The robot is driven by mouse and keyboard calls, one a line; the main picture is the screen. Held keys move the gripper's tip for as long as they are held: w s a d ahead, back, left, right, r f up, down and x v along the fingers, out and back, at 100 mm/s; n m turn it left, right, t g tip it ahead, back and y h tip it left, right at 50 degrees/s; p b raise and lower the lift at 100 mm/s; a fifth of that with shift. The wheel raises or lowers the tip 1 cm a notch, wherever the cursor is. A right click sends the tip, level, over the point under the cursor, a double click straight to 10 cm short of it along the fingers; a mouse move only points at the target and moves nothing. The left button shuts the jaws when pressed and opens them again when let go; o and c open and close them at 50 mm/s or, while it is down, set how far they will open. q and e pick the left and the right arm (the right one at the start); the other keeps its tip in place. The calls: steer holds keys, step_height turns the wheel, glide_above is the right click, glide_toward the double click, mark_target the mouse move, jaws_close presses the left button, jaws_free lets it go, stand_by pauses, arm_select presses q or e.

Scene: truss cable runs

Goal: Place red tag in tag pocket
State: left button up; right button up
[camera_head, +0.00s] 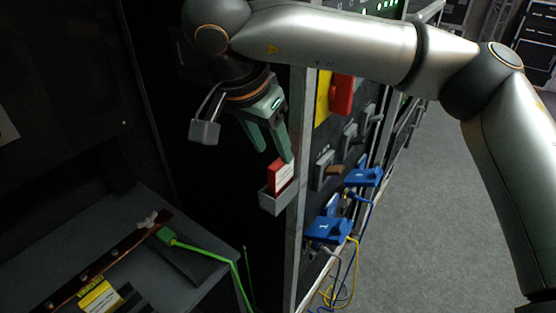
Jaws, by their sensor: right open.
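The red tag (280,174), red with a white printed face, stands in the grey tag pocket (276,202) on the side of the dark cabinet. Its lower part is hidden inside the pocket. My right gripper (275,155) has green fingers and is just above the tag. The fingers are spread, with one fingertip close to the tag's top edge; I cannot tell whether it touches. My left gripper is not in view.
Open floor lies at right.

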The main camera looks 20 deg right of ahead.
steer(key=v, duration=0.4)
steer(key=shift+r, duration=0.15)
stand_by(0.9)
stand_by(1.0)
